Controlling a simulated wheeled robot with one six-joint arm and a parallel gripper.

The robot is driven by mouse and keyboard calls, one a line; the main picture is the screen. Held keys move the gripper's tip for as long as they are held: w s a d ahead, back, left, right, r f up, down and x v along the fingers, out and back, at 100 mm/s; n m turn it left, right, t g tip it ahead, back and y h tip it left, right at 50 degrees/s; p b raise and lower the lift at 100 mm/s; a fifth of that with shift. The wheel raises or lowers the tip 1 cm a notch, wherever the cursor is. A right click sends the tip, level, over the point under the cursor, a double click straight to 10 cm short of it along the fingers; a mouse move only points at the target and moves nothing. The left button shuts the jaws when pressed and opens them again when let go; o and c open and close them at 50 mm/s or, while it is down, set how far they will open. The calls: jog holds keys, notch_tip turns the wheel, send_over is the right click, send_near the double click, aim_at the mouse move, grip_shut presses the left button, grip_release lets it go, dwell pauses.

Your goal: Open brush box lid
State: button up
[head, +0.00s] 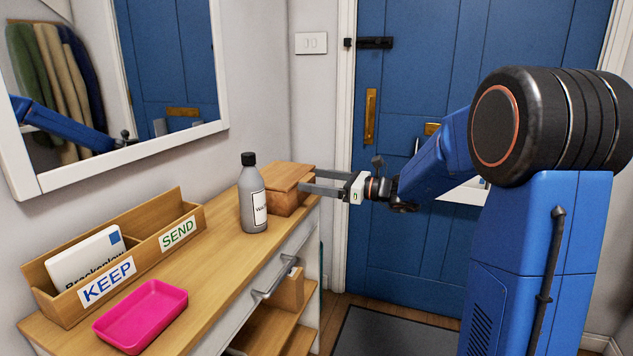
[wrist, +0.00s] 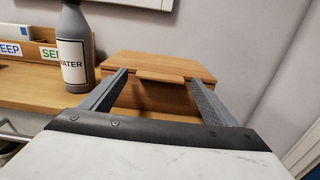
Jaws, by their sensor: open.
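The wooden brush box (head: 285,200) stands at the far end of the wooden console top, and its lid (head: 288,176) lies closed. In the wrist view the box (wrist: 155,97) is straight ahead, and its lid (wrist: 158,64) has a thin front lip (wrist: 160,76). My gripper (head: 318,182) is open and empty, with its fingers level and pointing at the box front. In the wrist view my gripper's fingertips (wrist: 158,78) sit either side of the lip, close to it. I cannot tell whether they touch it.
A grey water bottle (head: 252,195) stands upright just left of the box. A wooden KEEP/SEND sorter (head: 150,247) and a pink tray (head: 140,315) are nearer on the console (head: 215,270). A drawer handle (head: 275,278) juts from the front. A wall mirror (head: 115,90) hangs above.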

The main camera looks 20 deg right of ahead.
jog(key=c, duration=1.5)
jog(key=a+r+g+h, duration=0.1)
jog(key=r, duration=0.2)
jog(key=w+r+g+h, duration=0.1)
jog(key=r+h, duration=0.1)
jog(key=r, duration=0.1)
jog(key=w+a+r+g+h, duration=0.1)
jog(key=r+h, duration=0.1)
jog(key=r, duration=0.2)
jog(key=shift+a+r+g, duration=0.1)
jog(key=shift+a+g, duration=0.2)
jog(key=w+a+r+g+h, duration=0.1)
jog(key=w+a+r, duration=0.1)
jog(key=a, duration=0.1)
jog(key=w+a+r+g+h, duration=0.1)
jog(key=w+a+r+h, duration=0.1)
jog(key=a+r, duration=0.1)
jog(key=w+a+r+g+h, duration=0.1)
jog(key=w+a+r+h, duration=0.1)
jog(key=a+r, duration=0.1)
jog(key=shift+w+a+r+g, duration=0.15)
jog(key=shift+w+a+g, duration=0.15)
jog(key=shift+w+g, duration=0.1)
